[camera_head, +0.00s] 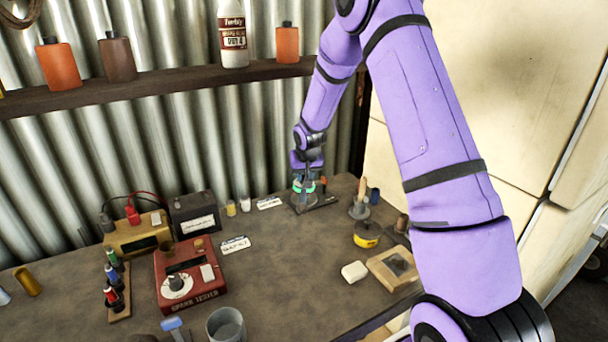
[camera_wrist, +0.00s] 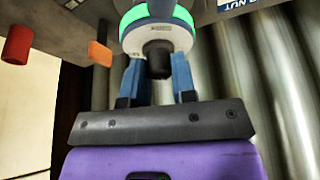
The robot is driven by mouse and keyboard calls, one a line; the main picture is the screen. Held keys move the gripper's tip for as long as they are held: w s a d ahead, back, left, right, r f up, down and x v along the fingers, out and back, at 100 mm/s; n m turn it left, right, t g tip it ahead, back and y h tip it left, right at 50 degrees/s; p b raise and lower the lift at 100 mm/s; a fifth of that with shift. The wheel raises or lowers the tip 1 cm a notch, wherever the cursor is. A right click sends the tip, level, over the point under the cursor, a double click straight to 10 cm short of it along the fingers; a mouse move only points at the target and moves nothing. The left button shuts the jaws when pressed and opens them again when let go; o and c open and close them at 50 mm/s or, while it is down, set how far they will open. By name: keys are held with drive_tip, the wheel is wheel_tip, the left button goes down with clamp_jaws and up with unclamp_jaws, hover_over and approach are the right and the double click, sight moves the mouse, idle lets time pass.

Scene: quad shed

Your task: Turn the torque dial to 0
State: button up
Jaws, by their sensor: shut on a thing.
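The torque dial (camera_head: 304,187) is the round grey piece with a bright green ring on a small dark stand near the back of the bench. In the wrist view the dial (camera_wrist: 157,37) shows a pale band under the green ring and a dark round stub. My gripper (camera_head: 306,178) comes down on it from above. In the wrist view my gripper (camera_wrist: 157,62) has its two blue fingers on either side of the dial, shut on it. The fingertips are partly hidden against the dial. I cannot read its scale or setting.
A red spark tester (camera_head: 190,275) stands front left, with a yellow box (camera_head: 138,235) and a dark battery box (camera_head: 195,213) behind. A small cup stand (camera_head: 359,208), a yellow tin (camera_head: 366,236) and a wooden frame (camera_head: 394,267) are on the right. The bench's middle is clear.

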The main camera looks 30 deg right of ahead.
drive_tip(key=n+y, duration=0.2)
drive_tip(key=n, duration=0.3)
drive_tip(key=shift+d+n, duration=0.1)
drive_tip(key=shift+n, duration=0.2)
idle(0.5)
drive_tip(key=o, duration=0.9)
drive_tip(key=v, duration=1)
drive_tip(key=shift+s+d+r, duration=0.2)
drive_tip(key=shift+r, duration=0.15)
